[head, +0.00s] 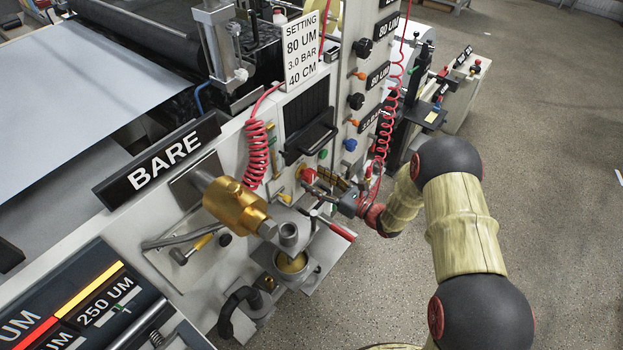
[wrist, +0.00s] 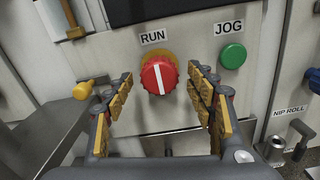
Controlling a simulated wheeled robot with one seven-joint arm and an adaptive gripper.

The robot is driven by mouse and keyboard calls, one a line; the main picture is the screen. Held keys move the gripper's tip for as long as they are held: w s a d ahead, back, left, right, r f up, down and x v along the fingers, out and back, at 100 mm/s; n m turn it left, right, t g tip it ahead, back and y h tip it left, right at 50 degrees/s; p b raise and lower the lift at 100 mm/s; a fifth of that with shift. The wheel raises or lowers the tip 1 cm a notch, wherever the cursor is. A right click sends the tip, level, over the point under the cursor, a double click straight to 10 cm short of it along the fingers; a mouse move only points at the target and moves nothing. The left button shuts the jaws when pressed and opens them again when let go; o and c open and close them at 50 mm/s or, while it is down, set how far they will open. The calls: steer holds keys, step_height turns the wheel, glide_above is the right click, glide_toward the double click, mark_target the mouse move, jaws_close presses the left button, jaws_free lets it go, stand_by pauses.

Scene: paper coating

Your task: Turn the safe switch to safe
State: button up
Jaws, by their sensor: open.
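The safe switch (wrist: 159,77) is a round red knob with a white line on a yellow base, set in the panel. Its white line stands nearly upright, toward the label RUN (wrist: 153,37) just above. In the head view the switch (head: 307,174) is small and partly hidden by my gripper. My gripper (wrist: 161,84) is open and empty, with one finger on each side of the knob. The fingers look apart from the knob; how far their tips are from the panel is hard to tell. The head view also shows my gripper (head: 322,183) at the panel.
A green JOG button (wrist: 233,56) sits right of the switch, close to the right finger. A yellow-tipped lever (wrist: 88,89) is beside the left finger. In the head view a coiled red hose (head: 383,130) hangs by my wrist. A brass cylinder (head: 236,205) juts out at left.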

steer(key=shift+x, duration=0.95)
steer(key=shift+c, duration=1.3)
steer(key=c, duration=0.9)
